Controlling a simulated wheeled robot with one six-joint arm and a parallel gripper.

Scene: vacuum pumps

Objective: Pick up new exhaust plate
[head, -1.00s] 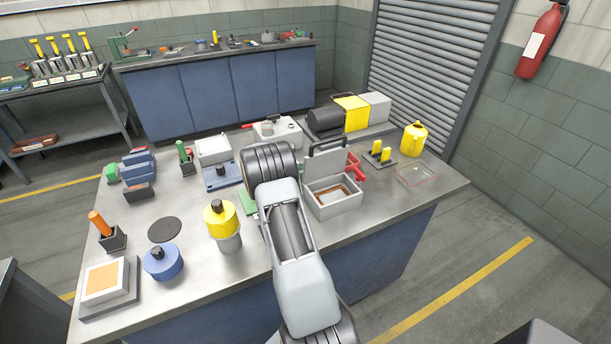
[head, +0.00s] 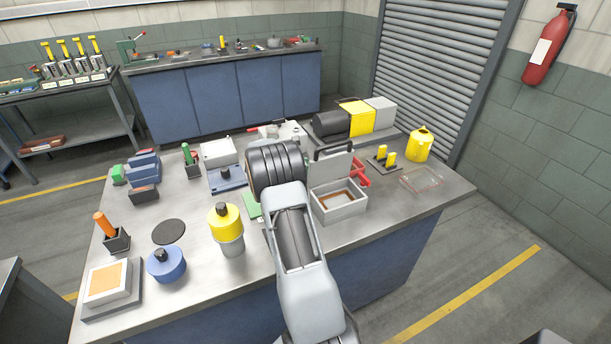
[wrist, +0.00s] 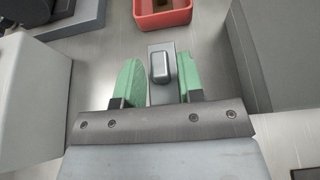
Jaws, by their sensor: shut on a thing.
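The exhaust plate, as I take it, is a small grey plate (wrist: 160,48) with a raised rounded block on it, seen in the wrist view. My gripper (wrist: 158,80) has its two green fingertips on either side of this plate, shut on it. The plate's near end is hidden behind the gripper's dark crossbar. Whether the plate touches the metal table top below is hard to tell. In the head view my arm covers the gripper and the plate.
A red tray (wrist: 163,20) lies just beyond the plate. A pale block (wrist: 32,95) stands at left and a dark grey block (wrist: 275,50) at right, close by. In the head view an open grey box (head: 341,210) and a yellow-topped canister (head: 224,222) flank my arm.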

